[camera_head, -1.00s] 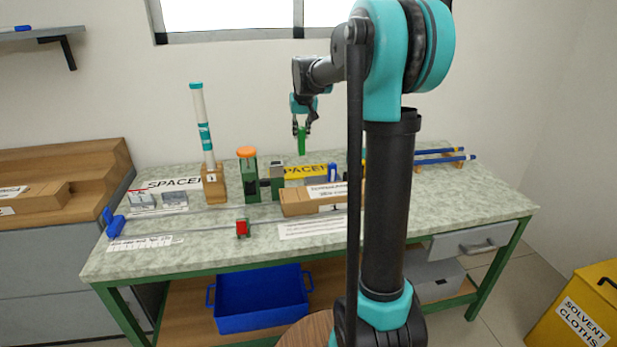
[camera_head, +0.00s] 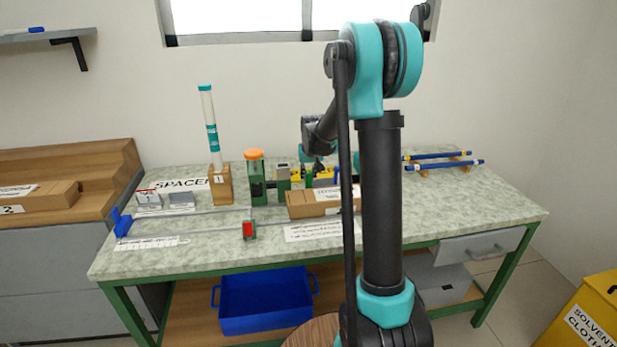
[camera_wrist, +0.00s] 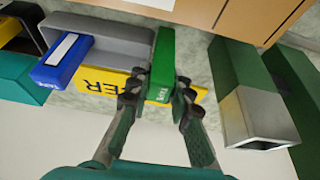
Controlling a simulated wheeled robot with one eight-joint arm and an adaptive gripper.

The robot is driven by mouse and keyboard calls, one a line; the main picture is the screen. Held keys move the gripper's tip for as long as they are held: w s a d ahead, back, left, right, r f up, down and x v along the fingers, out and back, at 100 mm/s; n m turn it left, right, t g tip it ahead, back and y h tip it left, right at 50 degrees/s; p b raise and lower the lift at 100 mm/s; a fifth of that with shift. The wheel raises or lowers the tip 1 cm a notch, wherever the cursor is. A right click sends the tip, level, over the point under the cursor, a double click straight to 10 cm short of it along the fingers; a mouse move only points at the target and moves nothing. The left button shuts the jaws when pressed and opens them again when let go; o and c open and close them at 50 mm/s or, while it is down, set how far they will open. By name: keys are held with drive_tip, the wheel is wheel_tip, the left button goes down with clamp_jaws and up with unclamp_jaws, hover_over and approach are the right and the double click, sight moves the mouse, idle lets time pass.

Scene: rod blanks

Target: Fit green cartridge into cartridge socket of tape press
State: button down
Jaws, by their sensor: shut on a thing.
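My gripper (camera_wrist: 159,92) is shut on the green cartridge (camera_wrist: 163,58), with a fingertip on each side of it in the wrist view. The tape press is green, with an orange knob (camera_head: 254,154) on one column and a grey-topped block (camera_head: 283,173) beside it. In the wrist view, a green post with a square grey top (camera_wrist: 258,118), seemingly the press's socket, stands right of the cartridge and apart from it. The socket's inside is not clear. In the head view my gripper is low behind the cardboard box, just right of the press, and the cartridge is hard to make out.
A blue cartridge (camera_wrist: 62,58) lies in a grey holder (camera_wrist: 120,38) left of my gripper.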

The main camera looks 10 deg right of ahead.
drive_tip(key=shift+f, duration=0.25)
drive_tip(key=c, duration=1.4)
unclamp_jaws()
drive_tip(key=shift+f, duration=0.1)
drive_tip(key=shift+o, duration=0.2)
